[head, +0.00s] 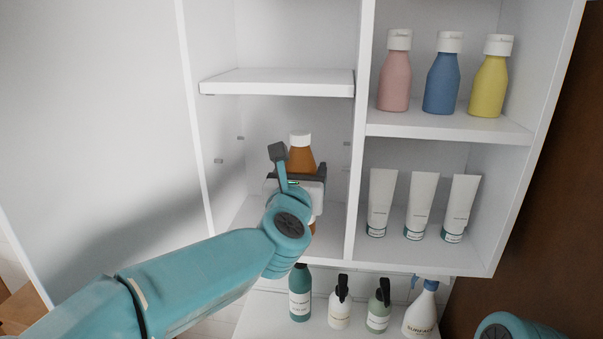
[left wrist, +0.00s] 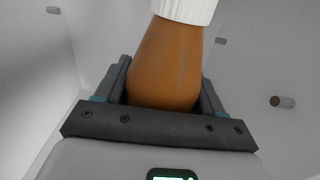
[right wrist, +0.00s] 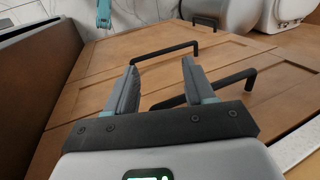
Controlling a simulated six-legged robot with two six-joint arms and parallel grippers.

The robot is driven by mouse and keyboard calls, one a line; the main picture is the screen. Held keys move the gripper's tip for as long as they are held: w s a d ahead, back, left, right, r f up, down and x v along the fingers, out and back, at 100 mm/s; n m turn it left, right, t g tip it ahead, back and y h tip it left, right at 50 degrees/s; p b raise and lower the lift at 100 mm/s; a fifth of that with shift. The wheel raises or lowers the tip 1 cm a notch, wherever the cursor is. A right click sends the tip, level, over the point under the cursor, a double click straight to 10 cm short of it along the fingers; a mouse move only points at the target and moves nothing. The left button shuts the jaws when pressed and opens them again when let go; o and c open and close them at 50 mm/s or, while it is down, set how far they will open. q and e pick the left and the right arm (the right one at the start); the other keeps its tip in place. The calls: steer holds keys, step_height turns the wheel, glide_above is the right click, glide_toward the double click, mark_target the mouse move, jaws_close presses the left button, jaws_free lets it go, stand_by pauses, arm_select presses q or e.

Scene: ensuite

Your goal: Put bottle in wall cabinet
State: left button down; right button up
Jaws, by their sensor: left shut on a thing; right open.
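An orange-brown bottle (head: 301,155) with a white cap stands upright inside the lower left compartment of the white wall cabinet (head: 359,150). My left gripper (head: 296,180) reaches into that compartment and is shut on the bottle. In the left wrist view the bottle (left wrist: 168,62) sits between the two fingers, with its white cap at the top edge. The bottle's base is mostly hidden behind my gripper, so I cannot tell whether it touches the compartment floor. My right gripper (right wrist: 161,85) is open and empty in front of wooden drawer fronts.
Pink (head: 395,75), blue (head: 442,78) and yellow (head: 490,80) bottles stand on the upper right shelf. White tubes (head: 420,205) stand below them. A short shelf (head: 277,83) lies above my left gripper. Several dispensers (head: 340,305) stand under the cabinet. Black handles (right wrist: 166,52) project from the drawers.

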arm_select(q)
steer(key=shift+c, duration=0.6)
jaws_free()
steer(key=shift+w+f, duration=0.15)
steer(key=shift+w, duration=0.1)
steer(key=shift+s+r+p, duration=0.3)
steer(key=shift+r, duration=0.05)
steer(key=s+a+b, duration=0.1)
steer(key=s+b, duration=0.2)
steer(key=s, duration=0.4)
steer(key=shift+a+f+b, duration=0.15)
steer(key=shift+a+b, duration=0.05)
steer(key=shift+b, duration=0.1)
steer(key=shift+w, duration=0.1)
steer(key=shift+s+a, duration=0.1)
steer(key=shift+s, duration=0.1)
steer(key=shift+s, duration=0.1)
